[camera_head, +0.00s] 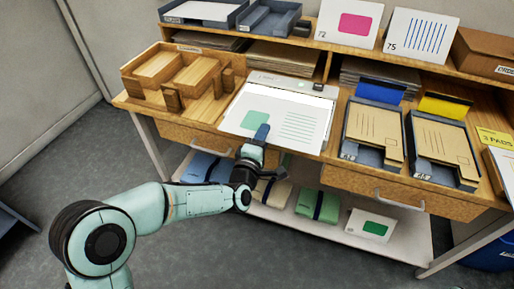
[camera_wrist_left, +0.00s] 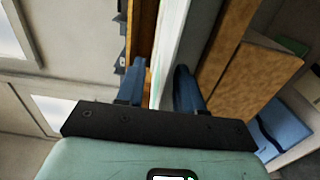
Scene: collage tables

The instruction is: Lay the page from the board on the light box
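A white page (camera_head: 291,122) with a green square and green lines lies flat over the light box (camera_head: 262,77) at the middle of the table. Only the light box's back strip, with a small green display, shows clearly. My left gripper (camera_head: 258,138) is at the page's front edge, with one blue finger over the page. In the left wrist view, the two blue fingers of my left gripper (camera_wrist_left: 160,85) stand apart, on either side of a pale edge. A gap shows beside the finger on the left. Which layers lie between the fingers is not clear. My right gripper is out of view.
A wooden organizer (camera_head: 182,75) stands to the left. Two dark trays with brown envelopes (camera_head: 372,135) stand to the right. Cards with a pink block (camera_head: 352,22) and blue lines (camera_head: 422,35) lean on the upper shelf. Folders, including a green one (camera_head: 318,205), lie below.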

